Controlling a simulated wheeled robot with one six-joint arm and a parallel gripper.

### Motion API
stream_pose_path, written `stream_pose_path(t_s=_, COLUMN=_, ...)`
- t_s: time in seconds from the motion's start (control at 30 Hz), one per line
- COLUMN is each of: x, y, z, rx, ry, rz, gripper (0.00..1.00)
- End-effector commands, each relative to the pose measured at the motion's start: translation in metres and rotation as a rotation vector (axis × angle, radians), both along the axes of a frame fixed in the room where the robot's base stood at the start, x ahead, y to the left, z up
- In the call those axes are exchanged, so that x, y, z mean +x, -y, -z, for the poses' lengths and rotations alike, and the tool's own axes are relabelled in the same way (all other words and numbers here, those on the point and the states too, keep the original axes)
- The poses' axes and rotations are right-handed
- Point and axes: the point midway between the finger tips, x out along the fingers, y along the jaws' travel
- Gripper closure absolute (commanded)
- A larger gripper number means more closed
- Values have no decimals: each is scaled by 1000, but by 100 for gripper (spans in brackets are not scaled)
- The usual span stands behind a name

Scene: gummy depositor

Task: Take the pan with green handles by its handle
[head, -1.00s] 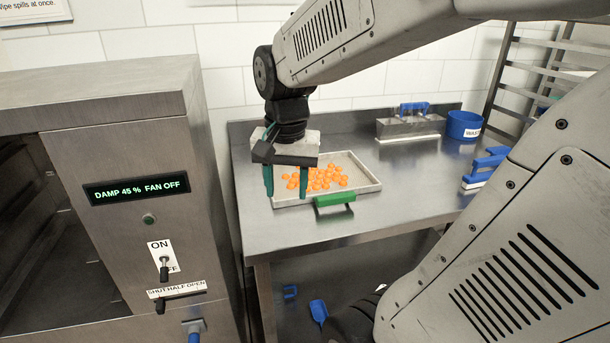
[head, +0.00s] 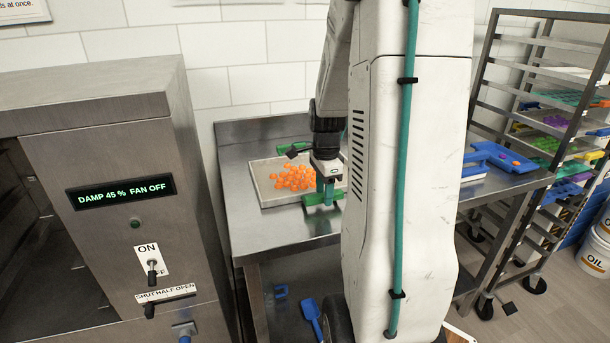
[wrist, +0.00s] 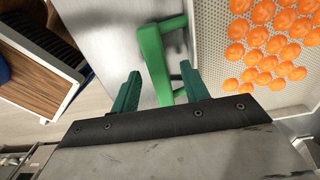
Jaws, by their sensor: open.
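The pan with green handles (head: 258,184) is a pale perforated tray on the steel table, holding several orange pieces (head: 293,178). Its near green handle (head: 315,200) sticks out from the front rim; the far green handle (head: 291,147) shows at the back. My gripper (head: 325,192) is over the near handle, pointing down. In the wrist view my gripper (wrist: 160,70) is open, with the green handle (wrist: 154,58) lying between its two teal fingers. A gap shows beside the handle; I cannot tell whether either finger touches it. My arm hides the pan's right side.
A steel cabinet (head: 110,240) with a display and switches stands close at the left. Blue trays (head: 497,157) lie on the table's right part, beside a rack (head: 560,95) of coloured trays. A blue scoop (head: 311,312) is below the table. My arm hides the table's middle.

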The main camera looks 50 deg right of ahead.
Motion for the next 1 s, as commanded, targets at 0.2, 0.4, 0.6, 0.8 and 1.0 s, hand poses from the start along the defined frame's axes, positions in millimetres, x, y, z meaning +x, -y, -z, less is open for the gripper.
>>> stream_pose_path(t_s=0.2, x=-1, y=0, z=24, rx=1, ry=-1, rz=-1, gripper=55)
stream_pose_path(t_s=0.4, x=-1, y=0, z=25, rx=0, ry=0, rz=-1, gripper=55)
stream_pose_path(t_s=0.6, x=-1, y=0, z=25, rx=0, ry=0, rz=-1, gripper=99)
stream_pose_path(t_s=0.8, x=0, y=0, z=24, rx=-2, ry=1, rz=-1, gripper=100)
stream_pose_path(t_s=1.0, x=0, y=0, z=21, rx=-2, ry=2, rz=-1, gripper=100)
